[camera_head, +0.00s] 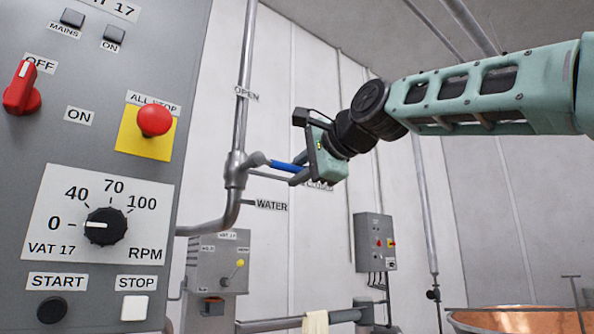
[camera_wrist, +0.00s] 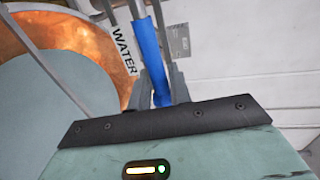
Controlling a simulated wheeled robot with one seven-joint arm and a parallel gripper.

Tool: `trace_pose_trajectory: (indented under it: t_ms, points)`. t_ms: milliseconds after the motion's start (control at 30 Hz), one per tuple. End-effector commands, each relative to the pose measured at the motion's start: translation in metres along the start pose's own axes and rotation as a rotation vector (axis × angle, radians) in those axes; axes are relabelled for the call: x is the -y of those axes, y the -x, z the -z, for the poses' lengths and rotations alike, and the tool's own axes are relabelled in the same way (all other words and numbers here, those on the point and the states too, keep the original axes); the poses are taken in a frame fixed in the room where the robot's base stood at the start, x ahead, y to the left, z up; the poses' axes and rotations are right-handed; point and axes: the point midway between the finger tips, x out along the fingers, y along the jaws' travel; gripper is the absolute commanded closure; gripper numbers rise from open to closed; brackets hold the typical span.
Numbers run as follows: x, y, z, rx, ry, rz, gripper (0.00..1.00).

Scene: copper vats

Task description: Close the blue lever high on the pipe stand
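The blue lever (camera_head: 288,167) juts out to the right from a valve (camera_head: 236,168) on the grey upright pipe (camera_head: 243,75). It lies close to level, with an OPEN label (camera_head: 246,94) above it and a partly hidden label (camera_head: 318,187) below it. My gripper (camera_head: 297,178) is at the lever's outer end. In the wrist view, the blue lever (camera_wrist: 146,45) runs down between the two grey fingers (camera_wrist: 162,85), which look tight against both its sides. The lever's end is hidden by the gripper body.
A grey control panel (camera_head: 90,240) with a red knob and yellow-backed stop button fills the left. A WATER label (camera_head: 272,205) sits below the valve. Wall boxes (camera_head: 375,243) and a copper vat (camera_head: 520,318) stand lower right. Open air surrounds my arm.

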Motion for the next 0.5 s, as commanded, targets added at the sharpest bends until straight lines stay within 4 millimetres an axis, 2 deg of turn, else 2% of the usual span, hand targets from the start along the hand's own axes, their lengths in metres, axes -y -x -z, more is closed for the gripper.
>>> trace_pose_trajectory:
  t_ms: [33, 333, 500]
  points:
    - [-0.001, 0.000, 0.006, -0.011, 0.000, -0.001, 0.66]
    - [-0.001, 0.001, 0.002, -0.003, 0.001, -0.001, 0.66]
    - [-0.001, 0.016, 0.001, -0.003, 0.001, 0.001, 0.66]
